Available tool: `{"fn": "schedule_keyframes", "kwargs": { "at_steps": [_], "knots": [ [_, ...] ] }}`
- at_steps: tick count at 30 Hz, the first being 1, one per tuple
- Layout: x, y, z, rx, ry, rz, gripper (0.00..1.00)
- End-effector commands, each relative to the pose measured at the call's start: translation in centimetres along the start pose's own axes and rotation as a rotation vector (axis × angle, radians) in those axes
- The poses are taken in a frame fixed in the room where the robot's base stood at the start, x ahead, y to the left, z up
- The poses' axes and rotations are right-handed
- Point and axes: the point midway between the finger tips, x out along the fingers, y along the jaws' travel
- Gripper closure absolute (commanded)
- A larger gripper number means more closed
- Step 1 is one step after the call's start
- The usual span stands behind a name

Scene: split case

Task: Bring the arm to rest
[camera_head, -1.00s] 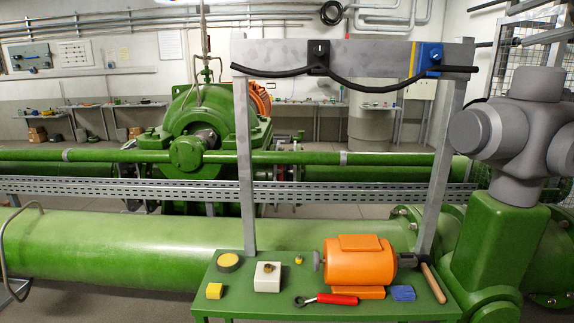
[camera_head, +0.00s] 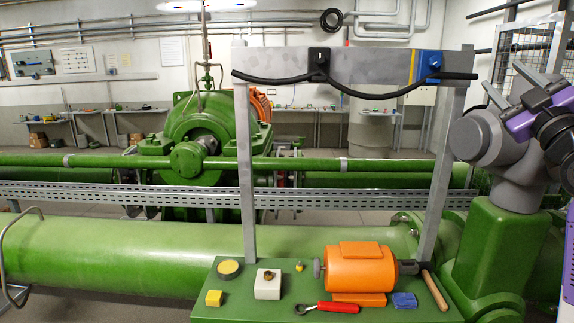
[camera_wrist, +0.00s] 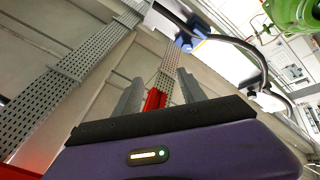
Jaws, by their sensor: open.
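My gripper (camera_head: 511,84) is at the upper right in the head view, beside the grey valve-like fitting (camera_head: 490,140). Its two grey fingers point up and to the left and stand apart, with nothing held. My purple wrist and forearm run down the right edge of the picture. In the wrist view my gripper (camera_wrist: 160,88) also shows open. A red piece (camera_wrist: 152,101) shows beyond the gap between the fingers; I cannot tell what it is.
A green pipe (camera_head: 120,250) lies behind.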

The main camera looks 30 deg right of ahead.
Motion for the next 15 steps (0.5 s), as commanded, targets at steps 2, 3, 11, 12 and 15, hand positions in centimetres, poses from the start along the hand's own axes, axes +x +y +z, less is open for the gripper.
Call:
{"fn": "schedule_keyframes", "kwargs": {
  "at_steps": [2, 3, 11, 12, 15],
  "knots": [
    [-1.6, -3.3, 1.2, 0.111, -0.006, 0.018, 0.52],
    [-2.5, -4.6, 1.6, 0.162, -0.008, 0.031, 0.52],
    [-9.2, -13.8, 3.3, 0.454, -0.029, 0.073, 0.52],
    [-10.3, -15.2, 3.4, 0.491, -0.034, 0.076, 0.52],
    [-13.5, -18.5, 3.5, 0.581, -0.048, 0.075, 0.52]
  ]
}}
